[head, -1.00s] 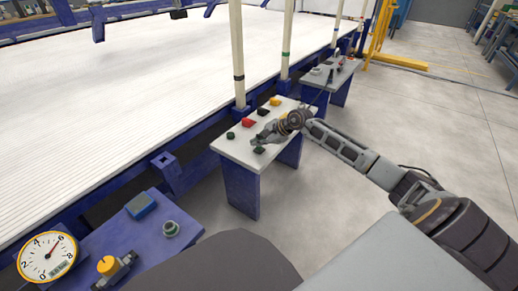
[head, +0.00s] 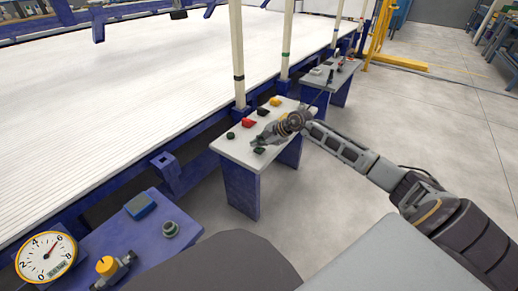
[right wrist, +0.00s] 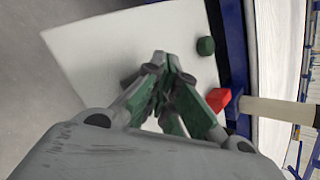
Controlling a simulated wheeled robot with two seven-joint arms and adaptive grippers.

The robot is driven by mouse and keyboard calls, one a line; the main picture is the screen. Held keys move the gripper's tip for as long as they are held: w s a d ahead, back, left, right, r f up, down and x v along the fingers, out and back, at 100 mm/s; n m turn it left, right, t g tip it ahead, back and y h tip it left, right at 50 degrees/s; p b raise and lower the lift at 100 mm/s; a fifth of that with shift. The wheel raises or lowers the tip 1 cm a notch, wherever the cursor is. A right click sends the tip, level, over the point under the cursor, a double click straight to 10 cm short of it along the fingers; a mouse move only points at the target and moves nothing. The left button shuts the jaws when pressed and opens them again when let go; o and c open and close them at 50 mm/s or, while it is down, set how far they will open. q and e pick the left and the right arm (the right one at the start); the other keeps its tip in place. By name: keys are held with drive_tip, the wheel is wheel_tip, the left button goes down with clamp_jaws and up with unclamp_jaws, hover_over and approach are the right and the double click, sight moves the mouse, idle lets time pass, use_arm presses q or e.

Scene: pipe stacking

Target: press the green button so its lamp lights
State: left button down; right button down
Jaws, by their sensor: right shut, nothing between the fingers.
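Two dark green round pieces are on the small white-topped table (head: 228,149) in the head view. One green piece (head: 230,135) stands by the table's left edge, and the other (head: 259,150) is near my fingertips. I cannot tell for sure which is the button, and neither looks lit. My right gripper (head: 256,140) is shut and empty, low over the table between them. In the right wrist view my shut fingertips (right wrist: 161,60) are apart from a green cylinder (right wrist: 205,46). A dark piece (right wrist: 128,81) is partly hidden behind the fingers. My left gripper is not in view.
A red piece (head: 248,123) stands beyond the fingers, with yellow (head: 275,102) pieces farther back. Pale upright pipes (head: 237,50) line the large white bed (head: 130,75). A blue table (head: 125,240) with a gauge is at lower left. Open floor (head: 430,120) lies right.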

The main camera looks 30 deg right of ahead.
sight(258, 149)
drive_tip(key=shift+r, duration=0.2)
drive_tip(key=shift+r+p, duration=0.55)
drive_tip(key=shift+r, duration=0.2)
drive_tip(key=shift+r, duration=0.15)
drive_tip(key=shift+r+p, duration=0.7)
drive_tip(key=shift+r, duration=0.25)
drive_tip(key=shift+r+p, duration=0.55)
drive_tip(key=shift+r, duration=0.45)
drive_tip(key=shift+r+p, duration=0.5)
drive_tip(key=shift+r, duration=0.4)
